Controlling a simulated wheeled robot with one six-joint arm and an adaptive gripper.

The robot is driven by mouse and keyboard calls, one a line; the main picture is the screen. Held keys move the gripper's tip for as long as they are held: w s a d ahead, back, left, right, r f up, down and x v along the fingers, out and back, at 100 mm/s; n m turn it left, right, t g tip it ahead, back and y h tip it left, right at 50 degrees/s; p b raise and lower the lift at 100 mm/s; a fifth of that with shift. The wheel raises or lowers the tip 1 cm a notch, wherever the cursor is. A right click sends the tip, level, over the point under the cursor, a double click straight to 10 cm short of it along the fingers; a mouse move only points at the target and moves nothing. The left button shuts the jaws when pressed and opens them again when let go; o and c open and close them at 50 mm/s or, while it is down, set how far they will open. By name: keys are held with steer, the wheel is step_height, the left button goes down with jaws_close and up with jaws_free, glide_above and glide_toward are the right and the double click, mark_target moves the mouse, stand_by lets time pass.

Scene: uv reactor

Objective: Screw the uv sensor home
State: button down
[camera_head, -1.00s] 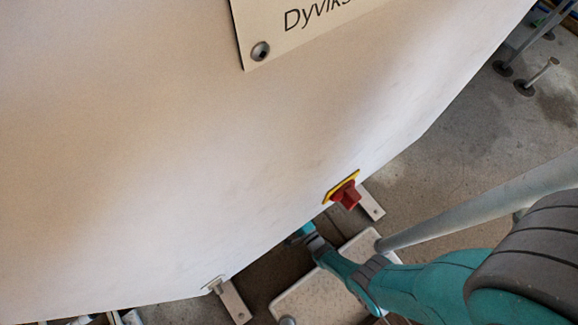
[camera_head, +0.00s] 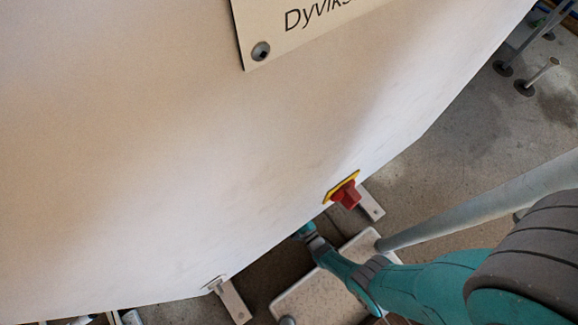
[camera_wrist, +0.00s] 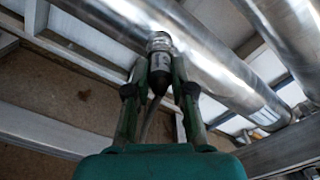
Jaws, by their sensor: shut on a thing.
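The uv sensor (camera_wrist: 159,42) shows in the wrist view as a small cylinder with a metal top, a pale printed band and a dark tapered lower end. My gripper (camera_wrist: 159,70) is shut on it, one green finger on each side of the dark part. The sensor's top meets or overlaps a large shiny steel pipe (camera_wrist: 205,62). I cannot tell how deep it sits, as its thread is hidden. In the head view, the white cabinet hides my gripper and the sensor.
A second steel pipe (camera_wrist: 285,35) runs alongside. Grey metal beams (camera_wrist: 85,35) cross near the fingers. In the head view, the white cabinet (camera_head: 150,150) fills the left, with a red knob (camera_head: 346,195) near its lower edge. A pale speckled tray (camera_head: 315,290) lies below my arm.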

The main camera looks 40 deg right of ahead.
steer(key=m, duration=0.3)
steer(key=shift+s, duration=0.15)
steer(key=c, duration=0.9)
jaws_free()
